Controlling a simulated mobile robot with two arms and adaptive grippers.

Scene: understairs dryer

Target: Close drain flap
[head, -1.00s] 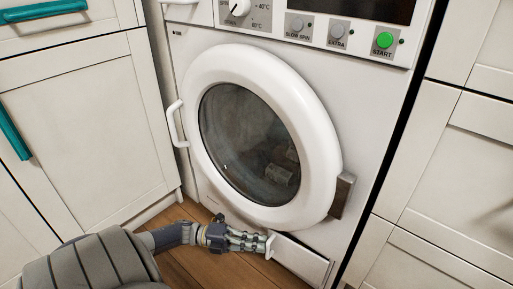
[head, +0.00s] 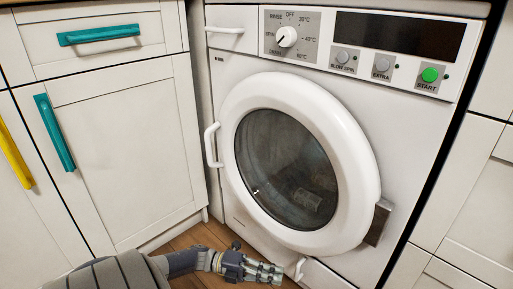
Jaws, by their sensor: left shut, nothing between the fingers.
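The drain flap (head: 322,276) is a white panel low on the front of the white washing machine (head: 222,80), below the round door. Its small white handle (head: 299,268) is at its left end. The lower part of the flap is cut off by the picture's bottom edge, and I cannot tell whether it is fully flush. My left gripper (head: 279,274) is shut and empty, its fingertips just left of the handle, with a small gap seeming to lie between them. My right gripper is not in view.
The round door (head: 360,180) is closed above the gripper. White cabinets with a teal handle (head: 54,132) and a yellow handle (head: 15,153) stand at left, and more cabinets (head: 480,205) at right. Wooden floor (head: 205,236) shows beside the machine.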

